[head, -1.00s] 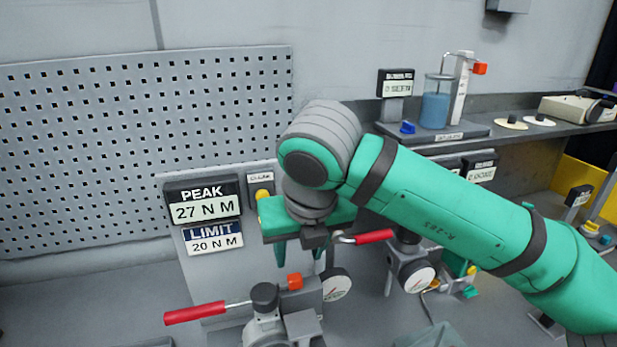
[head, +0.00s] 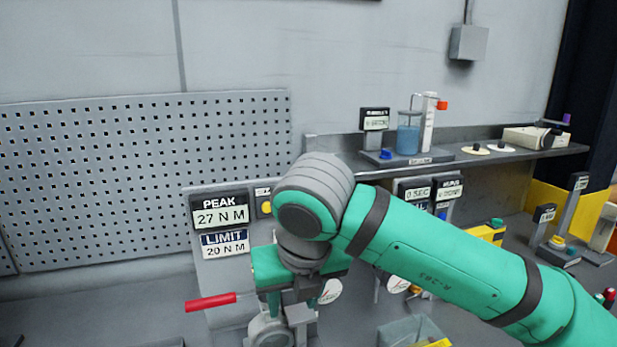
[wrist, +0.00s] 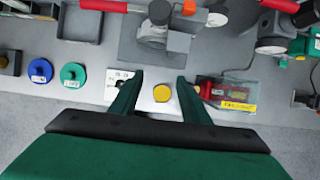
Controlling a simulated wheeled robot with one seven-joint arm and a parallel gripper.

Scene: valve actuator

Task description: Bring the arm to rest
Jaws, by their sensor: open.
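My green arm reaches in from the right in the head view, and its gripper (head: 290,290) points down in front of the valve station. In the wrist view my gripper (wrist: 155,78) has its two green fingers apart, with a yellow round button (wrist: 162,93) on a pale plate seen between them and nothing held. The red-handled valve (head: 270,330) stands below and partly behind the gripper in the head view. Its red handle (head: 211,302) sticks out to the left. Whether the gripper touches the valve cannot be told.
The peak display (head: 220,212) reads 27 N M, above a limit sign (head: 225,243) of 20 N M. A pegboard (head: 140,180) stands behind. A shelf (head: 470,158) holds a blue liquid container (head: 408,140). In the wrist view, blue (wrist: 40,70) and green (wrist: 73,75) discs lie left.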

